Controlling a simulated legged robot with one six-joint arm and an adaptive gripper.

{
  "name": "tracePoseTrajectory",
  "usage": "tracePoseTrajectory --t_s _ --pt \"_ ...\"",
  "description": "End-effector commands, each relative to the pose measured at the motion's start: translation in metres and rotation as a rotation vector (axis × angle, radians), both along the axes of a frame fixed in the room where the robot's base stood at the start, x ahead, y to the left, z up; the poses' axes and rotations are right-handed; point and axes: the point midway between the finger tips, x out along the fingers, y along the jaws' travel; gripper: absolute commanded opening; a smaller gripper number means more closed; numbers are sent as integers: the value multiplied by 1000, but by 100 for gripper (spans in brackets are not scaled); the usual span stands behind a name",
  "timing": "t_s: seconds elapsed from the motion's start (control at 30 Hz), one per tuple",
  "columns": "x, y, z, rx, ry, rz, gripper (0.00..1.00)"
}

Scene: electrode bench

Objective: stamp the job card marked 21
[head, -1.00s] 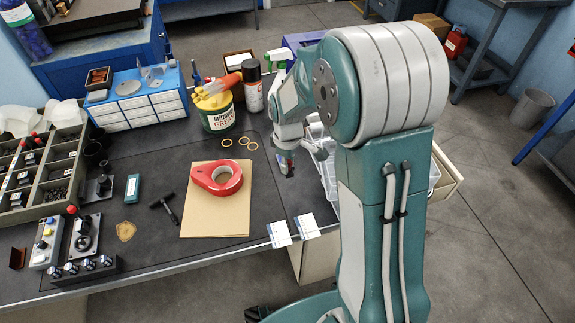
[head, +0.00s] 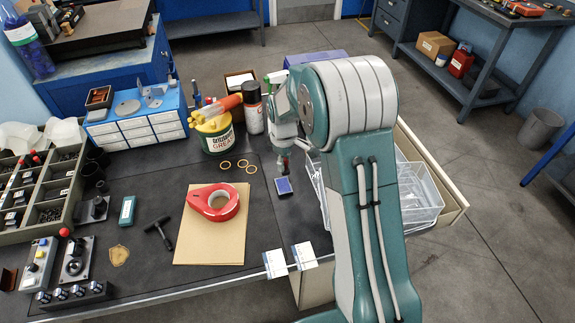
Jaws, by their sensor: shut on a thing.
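Two white job cards, the left one (head: 275,263) and the right one (head: 304,255), lie apart at the bench's front edge. Their numbers are too small to read. A blue ink pad (head: 284,187) with a dark rim lies on the bench right of the brown board. My gripper (head: 283,160) is just beyond the pad in the picture, partly hidden by my own arm. It is shut on a small dark and red thing, seemingly the stamp (head: 281,165). The stamp's lower end shows close above the pad's far edge; contact cannot be told.
A red tape roll (head: 232,207) sits on a brown board (head: 210,250). A clear wire-like basket (head: 418,207) stands right of the pad. A grease tin (head: 215,138) and spray can (head: 252,112) stand behind. The dark bench between pad and cards is clear.

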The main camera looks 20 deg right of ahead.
Motion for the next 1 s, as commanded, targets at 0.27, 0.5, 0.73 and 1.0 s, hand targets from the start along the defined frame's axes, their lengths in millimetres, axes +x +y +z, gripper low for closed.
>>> tracePoseTrajectory --t_s 0.27,0.5,0.73,1.0 --pt "-1 -1 -29 2 4 1 0" --pt "-1 -3 -48 4 1 0 0" --pt "-1 -1 -55 2 2 1 0" --pt "-1 -1 -54 2 1 1 0"
